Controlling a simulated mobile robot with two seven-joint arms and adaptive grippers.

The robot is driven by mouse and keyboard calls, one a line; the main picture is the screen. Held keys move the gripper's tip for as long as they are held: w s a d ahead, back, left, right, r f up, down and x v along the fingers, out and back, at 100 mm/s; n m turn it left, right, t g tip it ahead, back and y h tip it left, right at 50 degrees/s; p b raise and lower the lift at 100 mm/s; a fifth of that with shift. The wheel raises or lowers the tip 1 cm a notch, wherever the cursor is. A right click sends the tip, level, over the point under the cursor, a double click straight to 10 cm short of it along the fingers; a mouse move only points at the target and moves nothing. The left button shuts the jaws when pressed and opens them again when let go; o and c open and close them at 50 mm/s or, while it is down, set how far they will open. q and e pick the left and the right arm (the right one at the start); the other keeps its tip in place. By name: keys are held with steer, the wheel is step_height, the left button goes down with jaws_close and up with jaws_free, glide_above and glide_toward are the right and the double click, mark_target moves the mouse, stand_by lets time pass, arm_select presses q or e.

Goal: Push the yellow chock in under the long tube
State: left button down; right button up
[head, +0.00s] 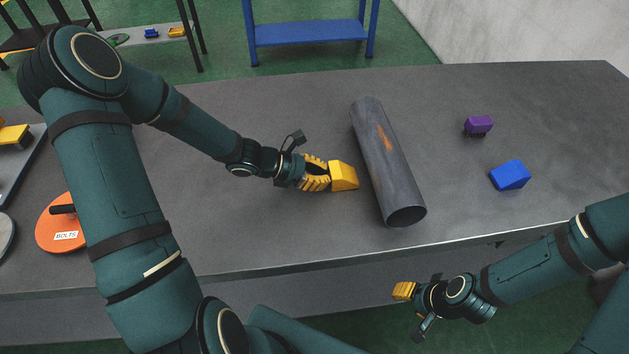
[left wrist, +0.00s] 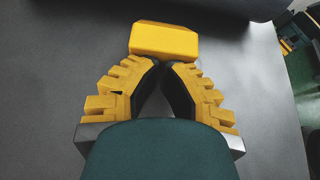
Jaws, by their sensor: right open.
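The yellow chock (head: 343,176) sits on the grey table just left of the long tube (head: 388,160), a grey pipe with a rusty patch lying lengthwise. In the head view a narrow strip of table shows between them. My left gripper (head: 326,175) is at the chock's left side, fingertips drawn together behind it, at or very near its face. In the left wrist view the chock (left wrist: 164,42) is straight ahead of the fingertips (left wrist: 160,62), not between them; the dark tube lies beyond. My right gripper (head: 404,290) is open, off the table's front edge.
A blue block (head: 510,175) and a purple block (head: 478,125) stand right of the tube. An orange disc labelled BOLTS (head: 62,222) lies at the table's left. A blue bench (head: 310,32) stands behind. The table between the tube and the blocks is clear.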

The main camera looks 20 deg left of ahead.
mark_target(330, 172)
arm_select(q)
steer(key=shift+w+d+b, duration=0.5)
steer(key=shift+d+b, duration=0.15)
steer(key=shift+d, duration=0.15)
steer(key=shift+w+d+b, duration=0.45)
steer(key=shift+d+b, duration=0.15)
steer(key=shift+d, duration=0.15)
steer(key=shift+a, duration=0.1)
steer(key=shift+f+v, duration=0.25)
steer(key=shift+v, duration=1.3)
steer(key=shift+s+a, duration=0.1)
steer(key=v, duration=1.2)
steer(key=shift+s, duration=0.1)
